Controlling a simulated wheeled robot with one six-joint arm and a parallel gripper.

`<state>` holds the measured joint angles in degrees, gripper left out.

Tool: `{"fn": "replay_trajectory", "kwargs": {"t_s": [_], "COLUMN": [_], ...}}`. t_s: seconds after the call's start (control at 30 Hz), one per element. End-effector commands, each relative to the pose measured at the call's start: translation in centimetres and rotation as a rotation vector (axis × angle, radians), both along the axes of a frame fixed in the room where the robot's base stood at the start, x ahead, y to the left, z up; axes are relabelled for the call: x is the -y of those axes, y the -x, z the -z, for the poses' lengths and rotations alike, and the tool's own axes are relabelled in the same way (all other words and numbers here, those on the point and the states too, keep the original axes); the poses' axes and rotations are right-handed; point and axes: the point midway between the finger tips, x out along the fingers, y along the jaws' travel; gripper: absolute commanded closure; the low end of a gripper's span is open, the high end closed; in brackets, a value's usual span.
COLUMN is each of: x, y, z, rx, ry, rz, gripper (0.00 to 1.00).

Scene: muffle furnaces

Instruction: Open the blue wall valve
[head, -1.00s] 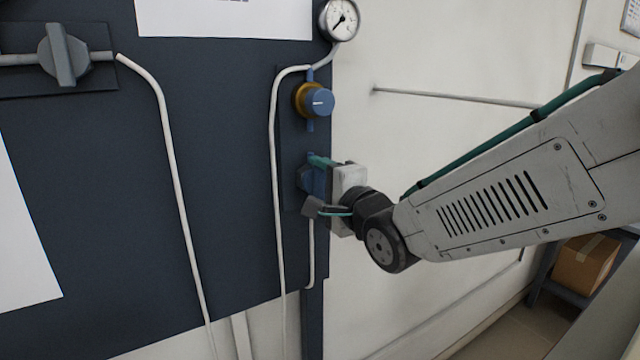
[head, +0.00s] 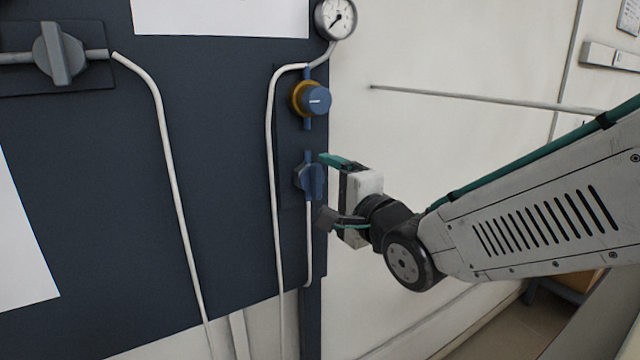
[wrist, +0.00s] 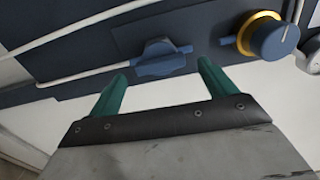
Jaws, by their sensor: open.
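The blue wall valve (head: 309,178) is on the dark panel, below the blue regulator knob and in the line of a thin pipe. Its handle looks roughly in line with the pipe in the wrist view (wrist: 158,60). My gripper (head: 325,189) is just to the right of the valve in the head view, with its fingers pointing toward the panel. In the wrist view its two green fingers (wrist: 162,72) are spread apart with nothing between the tips. The valve lies beyond the fingertips, between their lines, and looks apart from them.
A blue knob with a yellow collar (head: 311,99) sits above the valve, with a gauge (head: 336,18) over it. A white tube (head: 274,180) runs just left of the valve. A grey valve (head: 60,54) is at upper left.

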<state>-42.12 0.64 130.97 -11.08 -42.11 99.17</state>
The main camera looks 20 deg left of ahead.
Motion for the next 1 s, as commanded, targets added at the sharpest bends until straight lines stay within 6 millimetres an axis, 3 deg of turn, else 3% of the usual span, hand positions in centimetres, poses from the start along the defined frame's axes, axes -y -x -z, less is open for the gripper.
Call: {"fn": "replay_trajectory", "kwargs": {"t_s": [0.1, 0.3, 0.87, 1.0], "x": [1.5, 2.7, 2.7, 3.1], "y": [1.2, 2.2, 2.3, 2.1], "z": [-0.1, 0.0, 0.1, 2.5], "rx": [0.001, -0.001, 0.013, 0.054], "ry": [-0.001, 0.001, 0.014, 0.202], "rz": [0.001, 0.001, 0.001, 0.012], "gripper": [0.16, 0.16, 0.16, 0.16]}}
